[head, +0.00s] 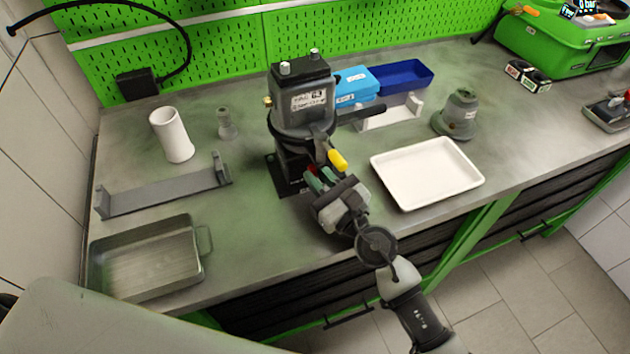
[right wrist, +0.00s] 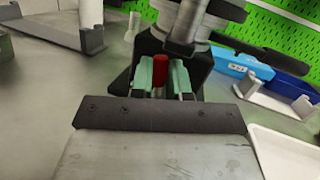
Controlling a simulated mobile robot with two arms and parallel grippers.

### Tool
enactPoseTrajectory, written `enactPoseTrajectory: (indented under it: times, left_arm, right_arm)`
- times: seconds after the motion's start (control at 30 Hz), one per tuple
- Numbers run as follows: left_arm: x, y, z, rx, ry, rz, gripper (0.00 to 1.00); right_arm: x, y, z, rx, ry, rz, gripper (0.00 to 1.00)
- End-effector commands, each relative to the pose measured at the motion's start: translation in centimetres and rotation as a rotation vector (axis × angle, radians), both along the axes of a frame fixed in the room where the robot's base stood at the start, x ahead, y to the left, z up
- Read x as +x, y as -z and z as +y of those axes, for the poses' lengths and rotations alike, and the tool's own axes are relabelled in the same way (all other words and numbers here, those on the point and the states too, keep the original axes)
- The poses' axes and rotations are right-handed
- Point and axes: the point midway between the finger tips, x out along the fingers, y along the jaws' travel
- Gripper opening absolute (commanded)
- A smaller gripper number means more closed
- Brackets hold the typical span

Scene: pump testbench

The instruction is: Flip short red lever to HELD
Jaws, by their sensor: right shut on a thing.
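The pump (head: 302,105) stands upright on the bench, a dark body on a black base. A yellow-tipped lever (head: 338,160) sticks out from its front. The short red lever (right wrist: 160,68) shows in the right wrist view between the two green fingertips, low on the pump. In the head view a bit of red shows beside the fingers. My right gripper (right wrist: 160,77) is shut on the red lever; in the head view it (head: 318,178) is at the pump's lower front. Any HELD marking is not readable. My left gripper is not in view.
A white tray (head: 383,165) lies right of my right gripper. A grey metal tray (head: 205,262), a grey bracket (head: 160,196) and a white cylinder (head: 172,136) are to the left. Blue bins (head: 427,76) stand behind the pump. A grey part (head: 458,115) stands at right.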

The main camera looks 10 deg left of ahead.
Motion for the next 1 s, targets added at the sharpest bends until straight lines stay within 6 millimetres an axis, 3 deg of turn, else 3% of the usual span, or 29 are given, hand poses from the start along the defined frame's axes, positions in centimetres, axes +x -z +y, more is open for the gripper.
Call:
enactPoseTrajectory:
  times: [0.67, 0.7, 0.83, 0.87, 1.0]
  left_arm:
    - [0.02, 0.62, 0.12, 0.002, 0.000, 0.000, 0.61]
    - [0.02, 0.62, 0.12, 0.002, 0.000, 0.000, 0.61]
    - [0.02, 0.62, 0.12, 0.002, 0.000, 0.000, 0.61]
    - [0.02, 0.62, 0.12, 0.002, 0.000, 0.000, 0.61]
    - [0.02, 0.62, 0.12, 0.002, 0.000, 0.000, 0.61]
  right_arm:
    - [0.17, 0.04, -0.26, 0.068, 0.000, 0.048, 0.00]
    - [0.17, 0.04, -0.26, 0.068, 0.000, 0.048, 0.18]
    - [0.17, 0.03, -0.26, 0.067, 0.000, 0.047, 0.38]
    - [0.17, 0.03, -0.26, 0.067, 0.000, 0.047, 0.42]
    - [0.17, 0.02, -0.26, 0.067, 0.000, 0.046, 0.42]
